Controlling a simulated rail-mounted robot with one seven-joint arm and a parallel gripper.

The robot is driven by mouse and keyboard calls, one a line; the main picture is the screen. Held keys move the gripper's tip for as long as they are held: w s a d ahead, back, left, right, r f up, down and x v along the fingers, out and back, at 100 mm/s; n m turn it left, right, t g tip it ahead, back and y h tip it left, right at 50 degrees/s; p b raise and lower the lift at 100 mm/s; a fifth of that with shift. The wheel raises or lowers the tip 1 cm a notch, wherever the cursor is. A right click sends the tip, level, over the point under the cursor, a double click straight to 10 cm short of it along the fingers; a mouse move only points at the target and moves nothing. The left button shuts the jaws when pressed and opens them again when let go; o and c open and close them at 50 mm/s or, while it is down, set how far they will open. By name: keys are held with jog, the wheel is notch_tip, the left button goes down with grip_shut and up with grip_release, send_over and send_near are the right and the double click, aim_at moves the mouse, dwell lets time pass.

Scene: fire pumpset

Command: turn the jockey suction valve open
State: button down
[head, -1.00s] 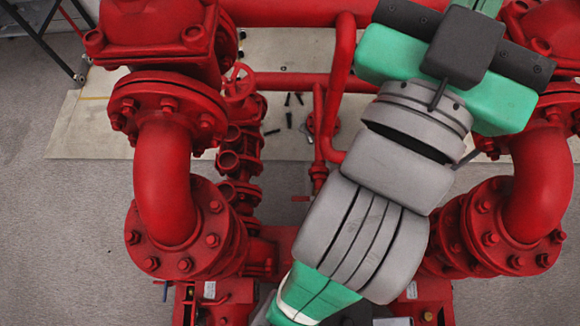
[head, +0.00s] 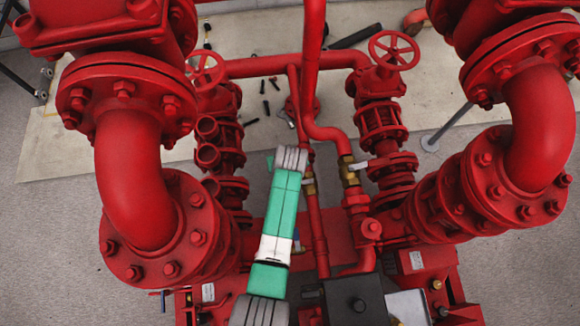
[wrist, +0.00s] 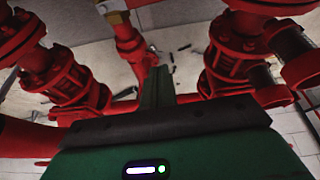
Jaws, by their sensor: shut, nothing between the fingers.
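Two small brass-bodied valves sit on the thin red pipes in the middle of the head view. The right brass valve (head: 349,173) has a pale lever beside it; the left brass valve (head: 309,186) is partly behind my arm. No label shows which one is the jockey suction valve. In the wrist view a brass fitting (wrist: 118,17) with a pale lever shows at the top, left of my fingers. My gripper (wrist: 158,72) is shut and empty, its narrow fingers pointing toward a thin red pipe (wrist: 130,42). No contact with a valve is visible.
Large flanged red elbows (head: 130,185) stand left and right (head: 540,125). Two red handwheels, the right one (head: 394,50) and the left one (head: 206,70), top thicker valve columns. Loose dark parts lie on the pale floor slab (head: 240,60) behind the pipes.

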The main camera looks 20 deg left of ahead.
notch_tip(320, 180, down, 11)
jog(key=s+b, duration=0.1)
jog(key=b, duration=0.6)
jog(key=shift+s+d+g, duration=0.15)
jog(key=shift+d+g, duration=0.15)
jog(key=shift+d, duration=0.15)
